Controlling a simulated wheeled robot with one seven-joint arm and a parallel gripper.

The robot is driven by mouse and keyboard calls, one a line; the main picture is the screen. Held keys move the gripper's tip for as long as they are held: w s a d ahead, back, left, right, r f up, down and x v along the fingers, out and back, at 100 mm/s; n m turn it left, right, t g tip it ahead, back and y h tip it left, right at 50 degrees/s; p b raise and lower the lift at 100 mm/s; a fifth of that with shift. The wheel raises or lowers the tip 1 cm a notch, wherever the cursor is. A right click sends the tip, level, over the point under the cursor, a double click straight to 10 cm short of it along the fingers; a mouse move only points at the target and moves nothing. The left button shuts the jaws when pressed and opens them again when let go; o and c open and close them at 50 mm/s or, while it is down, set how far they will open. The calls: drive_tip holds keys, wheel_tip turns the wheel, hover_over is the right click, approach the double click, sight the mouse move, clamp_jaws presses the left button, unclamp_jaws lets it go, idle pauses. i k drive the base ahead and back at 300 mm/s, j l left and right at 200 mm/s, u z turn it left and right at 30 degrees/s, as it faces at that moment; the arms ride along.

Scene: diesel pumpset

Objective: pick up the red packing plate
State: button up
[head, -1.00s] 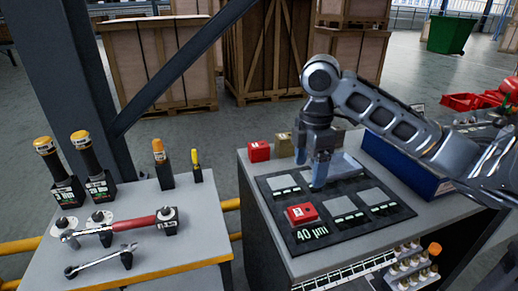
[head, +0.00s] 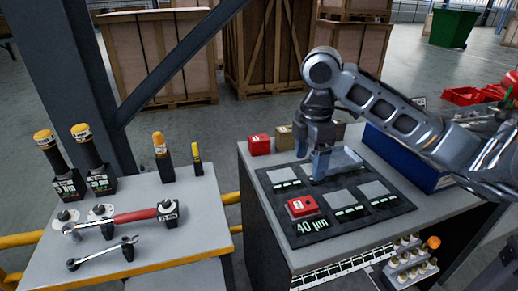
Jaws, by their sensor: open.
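A red plate-like block with a small white label (head: 302,207) lies on the dark board (head: 320,228), in the front-left area above the "40 µm" marking. A second red block (head: 259,144) stands at the back-left of the bench top, off the board. My gripper (head: 319,177) points down over the middle of the board, behind and a little right of the front red block. Its bluish fingers are open, with nothing seen between them. The fingers overlap in this view, so the gap and their height above the board are hard to judge.
A tan block (head: 285,139) stands beside the back red block. A long blue box (head: 408,160) lies right of the board, under my arm. A rack of small bottles (head: 410,262) is at the bench front. A separate tool table (head: 165,235) stands left, across a gap.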

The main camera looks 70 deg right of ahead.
sight(260, 140)
drive_tip(key=z, duration=1.2)
